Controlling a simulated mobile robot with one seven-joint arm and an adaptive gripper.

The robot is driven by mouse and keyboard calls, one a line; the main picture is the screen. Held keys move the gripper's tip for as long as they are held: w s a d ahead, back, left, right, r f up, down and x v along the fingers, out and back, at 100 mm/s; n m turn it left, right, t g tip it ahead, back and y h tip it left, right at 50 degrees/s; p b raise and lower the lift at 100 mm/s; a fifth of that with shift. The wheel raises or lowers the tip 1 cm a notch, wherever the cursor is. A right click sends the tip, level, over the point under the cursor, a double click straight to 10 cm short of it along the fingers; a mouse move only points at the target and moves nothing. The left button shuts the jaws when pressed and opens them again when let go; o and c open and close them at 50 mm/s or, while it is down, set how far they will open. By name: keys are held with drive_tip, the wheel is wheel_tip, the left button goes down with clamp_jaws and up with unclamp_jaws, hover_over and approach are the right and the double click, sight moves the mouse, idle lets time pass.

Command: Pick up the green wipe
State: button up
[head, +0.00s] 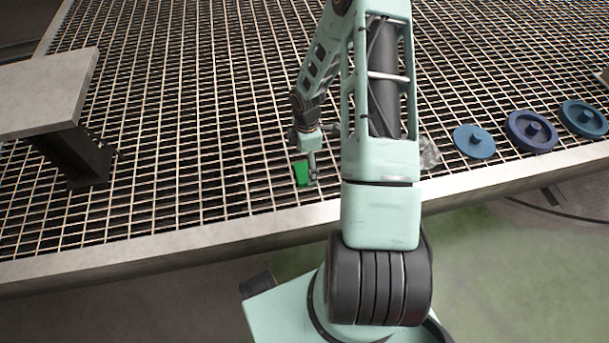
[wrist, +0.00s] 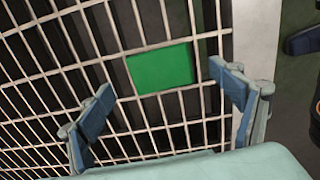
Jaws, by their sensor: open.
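The green wipe (head: 301,172) lies flat on the metal grating near its front edge, in the middle of the head view. It is a bright green rectangle, and it shows whole in the wrist view (wrist: 161,69). My gripper (head: 310,172) is just above and beside the wipe in the head view. In the wrist view my gripper (wrist: 170,92) is open, with one blue finger pad to the left of the wipe and one to its right. Nothing is between the pads in their grip. The exact height above the wipe cannot be told.
Blue round discs (head: 474,141) lie on the grating at the right. A crumpled clear or grey thing (head: 428,152) sits beside my arm. A grey raised slab on a dark post (head: 45,92) stands at the left. The grating's pale metal border (head: 180,248) runs along the front.

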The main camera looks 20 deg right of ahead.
sight(306, 172)
wheel_tip(306, 172, down, 4)
drive_tip(key=shift+r+b, duration=0.2)
drive_tip(key=shift+b, duration=0.4)
drive_tip(key=shift+r, duration=0.1)
drive_tip(key=c, duration=1.1)
drive_tip(key=shift+o, duration=0.2)
drive_tip(key=shift+r, duration=0.1)
drive_tip(key=shift+r, duration=0.2)
drive_tip(key=r, duration=0.1)
drive_tip(key=r+p, duration=0.2)
drive_tip(key=shift+s+r, duration=0.3)
drive_tip(key=shift+r, duration=0.05)
drive_tip(key=s+a+r+p, duration=0.3)
drive_tip(key=s+r, duration=0.5)
drive_tip(key=s, duration=0.5)
drive_tip(key=shift+a+r+p, duration=0.2)
drive_tip(key=shift+r+p, duration=0.15)
